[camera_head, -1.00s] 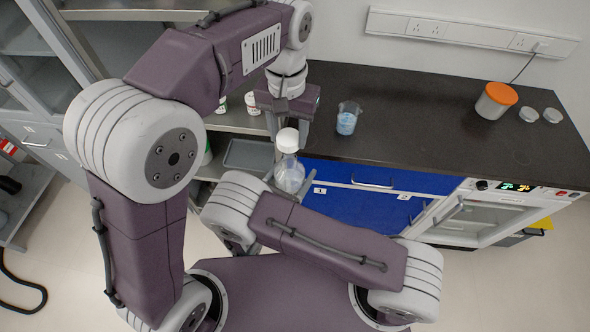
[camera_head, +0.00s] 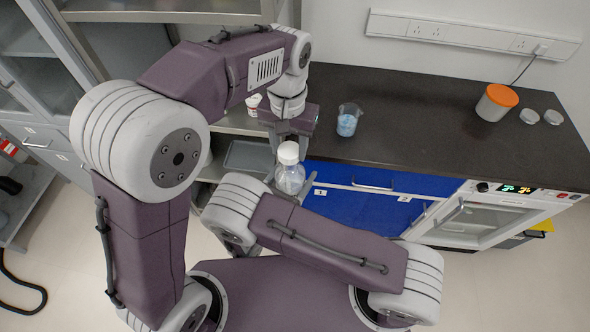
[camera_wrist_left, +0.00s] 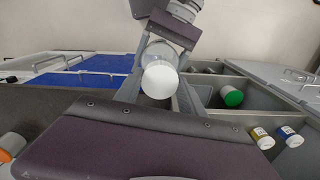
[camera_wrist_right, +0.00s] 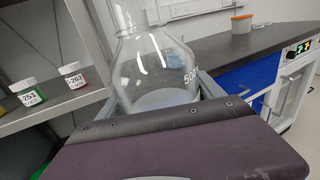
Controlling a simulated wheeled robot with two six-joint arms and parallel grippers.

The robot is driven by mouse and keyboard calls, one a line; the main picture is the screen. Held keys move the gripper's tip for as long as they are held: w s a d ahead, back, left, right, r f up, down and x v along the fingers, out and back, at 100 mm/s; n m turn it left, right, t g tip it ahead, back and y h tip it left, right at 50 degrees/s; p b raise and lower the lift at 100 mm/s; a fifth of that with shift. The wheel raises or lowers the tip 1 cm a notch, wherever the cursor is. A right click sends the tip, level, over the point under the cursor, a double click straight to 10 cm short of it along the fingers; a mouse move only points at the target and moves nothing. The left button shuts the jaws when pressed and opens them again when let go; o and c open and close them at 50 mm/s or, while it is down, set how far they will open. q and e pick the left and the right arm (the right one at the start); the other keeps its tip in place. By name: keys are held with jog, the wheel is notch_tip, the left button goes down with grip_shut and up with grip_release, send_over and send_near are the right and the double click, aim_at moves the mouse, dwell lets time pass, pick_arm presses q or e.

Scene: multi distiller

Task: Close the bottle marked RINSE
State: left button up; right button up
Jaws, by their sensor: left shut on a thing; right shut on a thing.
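A clear glass bottle (camera_head: 290,180) stands upright in my right gripper (camera_head: 290,190), which is shut on its body. It also shows close up in the right wrist view (camera_wrist_right: 152,75), with "500" printed on the glass; no RINSE marking is readable. My left gripper (camera_head: 290,143) points down from above and is shut on a white cap (camera_head: 289,152). In the left wrist view the cap (camera_wrist_left: 160,80) sits between the fingers, in line with the bottle. The cap is at the bottle's mouth; I cannot tell whether it is seated on the thread.
A beaker of blue liquid (camera_head: 347,121) and an orange-lidded container (camera_head: 495,102) stand on the dark counter (camera_head: 420,115). Blue drawers (camera_head: 375,205) are below it. Small labelled jars (camera_wrist_right: 28,92) stand on a shelf to the left. A grey tray (camera_head: 247,155) lies lower down.

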aim_at(290, 178)
dwell(0.4)
pick_arm(q)
jog(key=shift+f, duration=0.9)
jog(key=shift+f, duration=0.6)
